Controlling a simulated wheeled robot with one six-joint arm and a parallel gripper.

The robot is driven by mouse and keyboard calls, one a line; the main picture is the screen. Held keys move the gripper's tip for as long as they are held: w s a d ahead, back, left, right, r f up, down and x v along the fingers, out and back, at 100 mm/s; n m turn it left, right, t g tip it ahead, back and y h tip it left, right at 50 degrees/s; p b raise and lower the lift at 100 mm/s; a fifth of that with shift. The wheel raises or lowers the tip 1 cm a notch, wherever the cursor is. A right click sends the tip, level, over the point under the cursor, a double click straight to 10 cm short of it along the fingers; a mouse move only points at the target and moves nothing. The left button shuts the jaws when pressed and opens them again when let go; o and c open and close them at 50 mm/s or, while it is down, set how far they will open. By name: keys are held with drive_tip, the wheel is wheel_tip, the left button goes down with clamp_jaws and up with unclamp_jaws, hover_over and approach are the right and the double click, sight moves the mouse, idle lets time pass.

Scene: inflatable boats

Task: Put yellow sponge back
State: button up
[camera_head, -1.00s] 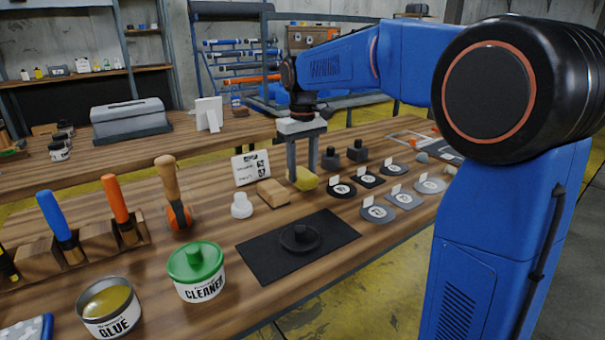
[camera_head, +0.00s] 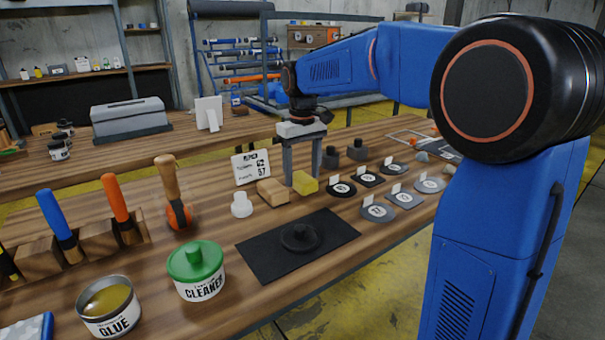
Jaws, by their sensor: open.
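The yellow sponge (camera_head: 306,183) sits level on the wooden workbench, right of a tan wooden block (camera_head: 272,192). My gripper (camera_head: 302,177) points down at it, with one finger at the sponge's left and the other behind its right end. The jaws are open. The fingers' lower ends are partly hidden by the sponge, so I cannot tell whether they touch it.
A white sign (camera_head: 251,167) stands behind the wooden block, and a white knob-shaped piece (camera_head: 241,205) is in front. Dark blocks (camera_head: 357,150) and round labelled patches (camera_head: 378,209) lie to the right. A black mat (camera_head: 262,258) is in front.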

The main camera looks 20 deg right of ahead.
sight(303, 178)
wheel_tip(303, 178, up, 12)
idle(0.5)
drive_tip(key=shift+s+f, duration=0.1)
